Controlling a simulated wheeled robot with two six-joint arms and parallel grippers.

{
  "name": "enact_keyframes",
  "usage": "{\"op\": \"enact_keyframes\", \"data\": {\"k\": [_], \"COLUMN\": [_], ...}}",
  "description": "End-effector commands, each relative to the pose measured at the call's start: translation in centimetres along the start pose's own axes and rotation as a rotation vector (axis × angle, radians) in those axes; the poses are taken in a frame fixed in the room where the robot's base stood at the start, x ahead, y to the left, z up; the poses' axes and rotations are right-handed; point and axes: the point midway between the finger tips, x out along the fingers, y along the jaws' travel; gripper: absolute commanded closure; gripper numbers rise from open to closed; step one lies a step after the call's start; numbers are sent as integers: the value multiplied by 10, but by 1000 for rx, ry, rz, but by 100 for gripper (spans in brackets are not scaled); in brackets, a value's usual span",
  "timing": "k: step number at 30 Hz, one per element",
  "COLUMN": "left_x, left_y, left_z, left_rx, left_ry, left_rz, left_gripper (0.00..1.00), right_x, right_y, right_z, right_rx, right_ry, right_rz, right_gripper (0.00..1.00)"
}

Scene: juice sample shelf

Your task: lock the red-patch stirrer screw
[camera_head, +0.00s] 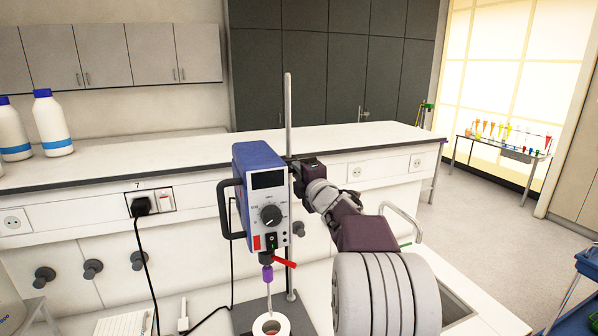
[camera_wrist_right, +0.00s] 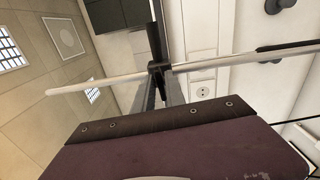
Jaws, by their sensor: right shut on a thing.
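The overhead stirrer (camera_head: 262,185), with a blue top and a pale front with a dial, is fixed to an upright metal rod (camera_head: 288,110). A red patch (camera_head: 257,242) shows low on its front, and a red lever (camera_head: 284,263) sticks out below. My right gripper (camera_head: 296,166) reaches in from the right, at the rod beside the stirrer. In the right wrist view its grey fingers (camera_wrist_right: 164,92) close at a black clamp piece (camera_wrist_right: 157,67) on the rod (camera_wrist_right: 110,81). The stirrer screw is hidden between the jaws. My left gripper is out of view.
A cup (camera_head: 271,325) sits under the stirrer shaft on the dark base. A black plug and cable (camera_head: 141,206) hang at the left. White bottles with blue caps (camera_head: 52,125) stand on the far bench (camera_head: 200,155). A tube table (camera_head: 503,148) is at the far right.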

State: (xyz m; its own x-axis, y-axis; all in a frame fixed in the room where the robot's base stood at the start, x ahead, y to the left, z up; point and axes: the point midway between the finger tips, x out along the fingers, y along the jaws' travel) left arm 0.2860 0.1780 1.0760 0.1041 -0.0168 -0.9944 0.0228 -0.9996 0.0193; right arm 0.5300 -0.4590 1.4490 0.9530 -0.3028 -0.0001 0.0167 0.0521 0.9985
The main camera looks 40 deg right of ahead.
Motion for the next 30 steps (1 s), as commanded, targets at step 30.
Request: {"op": "enact_keyframes", "data": {"k": [30], "left_x": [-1], "left_y": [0], "left_z": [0], "left_rx": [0], "left_ry": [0], "left_rz": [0], "left_gripper": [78], "right_x": [0], "right_y": [0], "right_z": [0], "right_rx": [70], "right_ry": [1], "right_rz": [1], "right_gripper": [65]}}
